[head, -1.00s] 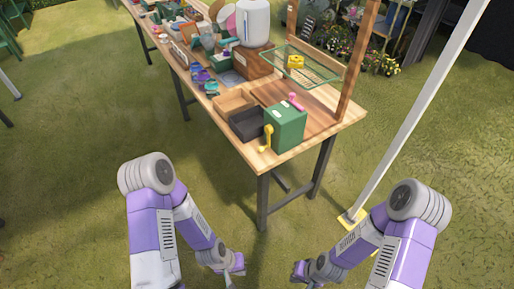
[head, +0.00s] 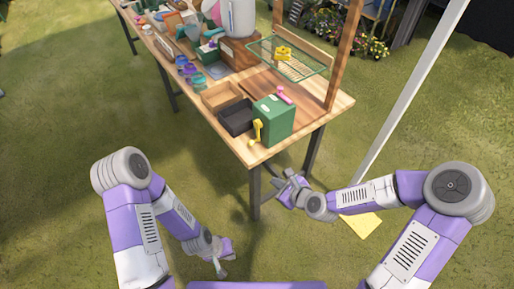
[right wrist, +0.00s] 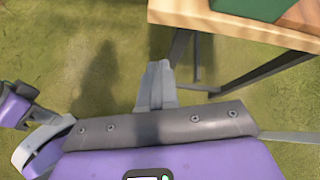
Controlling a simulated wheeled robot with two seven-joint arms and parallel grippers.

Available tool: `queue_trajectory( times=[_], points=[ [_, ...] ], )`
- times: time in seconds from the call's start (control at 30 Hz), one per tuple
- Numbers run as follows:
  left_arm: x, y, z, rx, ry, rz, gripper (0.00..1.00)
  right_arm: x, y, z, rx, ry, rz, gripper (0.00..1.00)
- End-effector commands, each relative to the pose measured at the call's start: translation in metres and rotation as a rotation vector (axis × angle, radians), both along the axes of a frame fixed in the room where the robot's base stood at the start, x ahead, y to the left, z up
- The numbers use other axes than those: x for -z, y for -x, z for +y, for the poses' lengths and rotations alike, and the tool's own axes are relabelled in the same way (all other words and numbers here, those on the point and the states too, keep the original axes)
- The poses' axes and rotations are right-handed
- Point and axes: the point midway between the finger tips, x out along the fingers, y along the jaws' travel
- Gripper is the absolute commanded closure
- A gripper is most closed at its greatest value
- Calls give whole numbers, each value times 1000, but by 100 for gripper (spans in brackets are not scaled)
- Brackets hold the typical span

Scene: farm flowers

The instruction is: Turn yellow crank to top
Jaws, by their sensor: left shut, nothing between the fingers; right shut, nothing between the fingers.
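The yellow crank (head: 257,131) is on the front left face of a green box (head: 275,117) at the near end of the wooden table. Its arm hangs downward, slightly tilted, with the lower end near the tabletop. My right gripper (head: 277,180) is shut and empty, below and to the right of the crank in the head view, apart from it. In the right wrist view its shut fingers (right wrist: 157,78) point toward the table, and the crank is not visible there. My left gripper (head: 221,272) is shut and empty, low over the grass, farther from the box.
The table edge (right wrist: 235,34) and legs lie ahead of the right gripper. A wire shelf (head: 290,65) and wooden post rise behind.

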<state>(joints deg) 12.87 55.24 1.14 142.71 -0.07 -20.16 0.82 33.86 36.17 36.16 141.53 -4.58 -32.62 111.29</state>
Motion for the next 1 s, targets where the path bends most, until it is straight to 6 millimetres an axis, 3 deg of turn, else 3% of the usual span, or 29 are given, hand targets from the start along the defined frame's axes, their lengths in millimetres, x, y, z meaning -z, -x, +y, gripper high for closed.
queue_trajectory(
  times=[0.1,0.33,0.57,0.9,1.0],
  points=[
    [-4,0,0,0,0,0,100,-31,-12,-3,124,-151,22,100],
    [-5,0,0,0,0,0,100,-53,-21,-3,220,-289,48,100],
    [6,0,0,0,0,0,100,-39,-41,12,222,-297,50,100],
    [24,0,0,0,0,0,100,-6,-95,47,222,-295,51,100],
    [25,0,0,0,0,0,100,-8,-108,55,222,-294,48,100]
  ],
)
